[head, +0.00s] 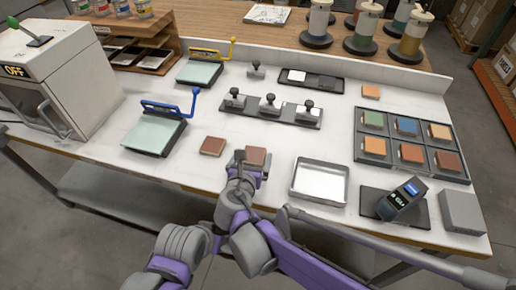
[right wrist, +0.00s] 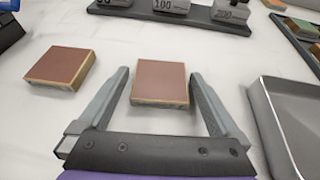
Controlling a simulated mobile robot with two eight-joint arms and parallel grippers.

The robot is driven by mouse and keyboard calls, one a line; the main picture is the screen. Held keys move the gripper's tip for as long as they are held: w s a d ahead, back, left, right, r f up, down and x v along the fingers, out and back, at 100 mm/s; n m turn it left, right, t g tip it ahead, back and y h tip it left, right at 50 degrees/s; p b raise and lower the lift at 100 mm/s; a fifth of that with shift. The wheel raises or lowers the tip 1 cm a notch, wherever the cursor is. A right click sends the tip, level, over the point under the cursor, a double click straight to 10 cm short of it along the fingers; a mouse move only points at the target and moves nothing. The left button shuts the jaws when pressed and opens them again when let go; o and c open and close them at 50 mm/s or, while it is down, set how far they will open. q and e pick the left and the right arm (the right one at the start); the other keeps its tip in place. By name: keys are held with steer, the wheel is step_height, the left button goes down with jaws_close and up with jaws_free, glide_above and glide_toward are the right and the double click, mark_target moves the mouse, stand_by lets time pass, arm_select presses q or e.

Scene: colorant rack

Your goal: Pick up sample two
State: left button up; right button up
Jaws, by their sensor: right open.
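Two loose square samples with reddish-brown tops and tan edges lie on the white table. One sample (head: 256,156) is at my right gripper (head: 253,163); the other sample (head: 213,146) lies to its left. I see no label telling which is sample two. In the right wrist view my right gripper (right wrist: 160,78) is open, with the nearer sample (right wrist: 161,83) between its fingers and visible gaps on both sides. The left sample (right wrist: 60,68) lies outside the left finger there. My left gripper is not in view.
A metal tray (head: 319,198) stands close right of my gripper. A stand with several stamp-like weights (head: 270,124) is behind. A sample rack (head: 361,148), a handheld device (head: 402,198) and a grey block (head: 462,211) are at the right. A blue-handled press (head: 155,138) is at the left.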

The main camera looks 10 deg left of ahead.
steer(key=shift+s+r, duration=0.15)
steer(key=shift+s, duration=0.4)
steer(key=shift+c, duration=1.1)
steer(key=shift+w, duration=0.15)
steer(key=c, duration=1)
